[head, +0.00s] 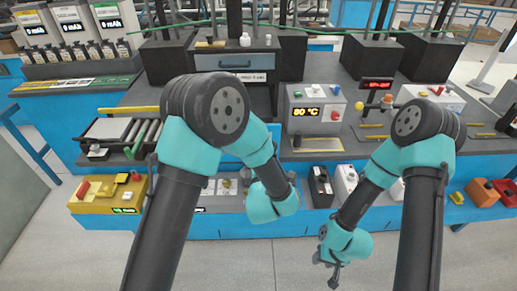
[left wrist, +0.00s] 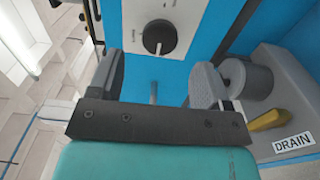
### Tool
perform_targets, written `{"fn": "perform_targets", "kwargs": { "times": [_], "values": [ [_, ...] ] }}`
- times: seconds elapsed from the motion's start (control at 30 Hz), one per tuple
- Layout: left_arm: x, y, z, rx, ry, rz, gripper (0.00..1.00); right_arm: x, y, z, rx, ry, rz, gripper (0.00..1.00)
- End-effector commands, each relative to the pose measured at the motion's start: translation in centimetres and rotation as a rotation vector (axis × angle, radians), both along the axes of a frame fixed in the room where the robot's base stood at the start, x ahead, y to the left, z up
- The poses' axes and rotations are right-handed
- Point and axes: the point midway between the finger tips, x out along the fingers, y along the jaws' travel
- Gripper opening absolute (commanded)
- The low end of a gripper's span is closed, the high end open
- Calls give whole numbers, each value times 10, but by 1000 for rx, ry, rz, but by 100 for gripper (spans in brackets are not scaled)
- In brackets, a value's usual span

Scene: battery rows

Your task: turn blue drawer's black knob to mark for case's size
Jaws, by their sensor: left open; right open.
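In the left wrist view a round black knob (left wrist: 158,37) with a pale pointer line sits on a light plate (left wrist: 185,20) fixed to a blue front (left wrist: 225,30). My left gripper (left wrist: 157,82) is open. Its two dark fingers stand apart below the knob in the picture, and nothing shows between them but the blue front. The knob is not gripped. In the head view my left wrist hangs at the front of the blue bench, and its fingers and the knob are hidden. My right gripper (head: 333,275) is open and empty, low over the floor. I cannot tell which thing is the case.
In the left wrist view a grey fitting with a yellow lever and a DRAIN label (left wrist: 293,143) stands close on the right. In the head view a yellow box (head: 108,193), a grey "80 °C" unit (head: 316,118) and orange boxes (head: 482,192) line the bench. The floor in front is clear.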

Motion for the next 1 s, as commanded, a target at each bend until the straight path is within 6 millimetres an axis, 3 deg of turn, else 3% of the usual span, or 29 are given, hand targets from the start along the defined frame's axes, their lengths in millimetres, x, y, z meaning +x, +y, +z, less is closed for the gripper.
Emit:
{"fn": "perform_targets", "kwargs": {
  "times": [0.2,0.4,0.8,1.0],
  "values": [
    [38,2,0,-2,-1,2,72,0,0,0,0,0,0,43],
    [61,3,0,-1,0,1,72,0,0,0,0,0,0,43],
    [67,3,0,0,0,-1,71,0,0,0,0,0,0,43],
    [67,3,0,0,0,-1,52,0,0,0,0,0,0,43]
  ]
}}
